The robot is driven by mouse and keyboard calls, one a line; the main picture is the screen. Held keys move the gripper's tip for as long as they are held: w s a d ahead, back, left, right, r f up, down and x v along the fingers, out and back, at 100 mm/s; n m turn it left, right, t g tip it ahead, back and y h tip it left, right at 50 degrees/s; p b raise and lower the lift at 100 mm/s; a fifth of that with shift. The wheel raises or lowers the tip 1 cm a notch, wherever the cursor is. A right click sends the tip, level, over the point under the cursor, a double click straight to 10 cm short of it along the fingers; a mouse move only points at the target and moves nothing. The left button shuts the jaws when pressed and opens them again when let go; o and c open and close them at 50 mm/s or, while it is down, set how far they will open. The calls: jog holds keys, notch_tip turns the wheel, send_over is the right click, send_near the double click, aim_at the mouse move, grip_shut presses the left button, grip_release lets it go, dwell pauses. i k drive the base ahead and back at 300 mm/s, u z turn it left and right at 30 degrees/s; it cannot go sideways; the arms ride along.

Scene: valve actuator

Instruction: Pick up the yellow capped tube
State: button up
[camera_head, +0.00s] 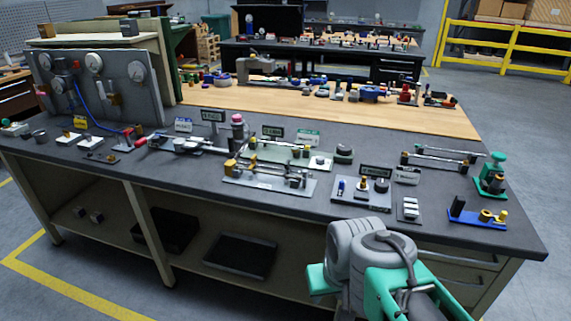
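I cannot tell for certain which item is the yellow capped tube. Several small yellow parts show on the dark bench top (130,168). One is a yellow-ended fitting (230,166) at the left end of a grey plate with metal rods, mid-bench. Another is a small yellow-topped piece (364,184) on a grey plate to its right. A third is a yellow piece (502,215) on a blue plate at the right end. My arm, grey and teal, rises at the bottom right in front of the bench. My gripper is not visible.
A gauge panel (130,98) stands at the left end. A green press-like device (492,174) stands at the right end. Dark label signs stand among the fixtures. A wooden top (300,105) with more parts lies behind. Below the bench is a shelf with a black tray (240,255).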

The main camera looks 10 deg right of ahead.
aim_at(252, 139)
jog(key=u, duration=0.95)
jog(key=i, duration=1.85)
jog(key=z, duration=0.65)
